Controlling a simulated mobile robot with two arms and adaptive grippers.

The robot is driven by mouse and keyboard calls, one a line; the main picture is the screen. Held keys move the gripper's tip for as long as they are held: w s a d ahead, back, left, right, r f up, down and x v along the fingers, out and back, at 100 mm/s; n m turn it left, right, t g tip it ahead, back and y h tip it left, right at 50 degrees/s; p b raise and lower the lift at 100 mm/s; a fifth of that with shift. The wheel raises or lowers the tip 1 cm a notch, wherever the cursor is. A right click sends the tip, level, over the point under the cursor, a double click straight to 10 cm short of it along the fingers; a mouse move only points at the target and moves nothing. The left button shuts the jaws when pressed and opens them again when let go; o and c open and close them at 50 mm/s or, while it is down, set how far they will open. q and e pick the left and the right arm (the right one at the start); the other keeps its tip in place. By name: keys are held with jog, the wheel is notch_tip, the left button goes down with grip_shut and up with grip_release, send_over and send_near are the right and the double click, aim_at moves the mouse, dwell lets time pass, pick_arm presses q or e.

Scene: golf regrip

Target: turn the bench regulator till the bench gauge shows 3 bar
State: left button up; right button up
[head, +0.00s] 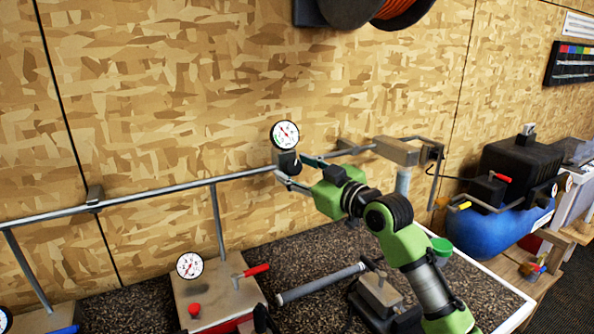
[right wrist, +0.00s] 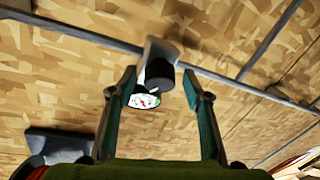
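A round white gauge (head: 285,135) with a red needle sits on the wall pipe. I take it as the bench gauge; its numbers are too small to read. A black regulator knob (head: 289,162) is just below it. My right gripper (head: 297,172) reaches the knob from the lower right. In the right wrist view the knob (right wrist: 160,74) lies between the two green fingers, with a gap on each side. The gauge face (right wrist: 143,100) shows there beside the knob. The right gripper is open and holds nothing. My left gripper is out of view.
A metal pipe (head: 150,194) runs along the wall. A second gauge (head: 190,265) and a red lever (head: 256,270) are on a box on the speckled bench. A grey tube (head: 320,284) lies near my right arm. A blue tank (head: 490,232) stands right.

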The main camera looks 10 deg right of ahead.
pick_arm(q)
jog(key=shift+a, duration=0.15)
pick_arm(e)
jog(key=shift+d, duration=0.1)
jog(key=v, duration=1.2)
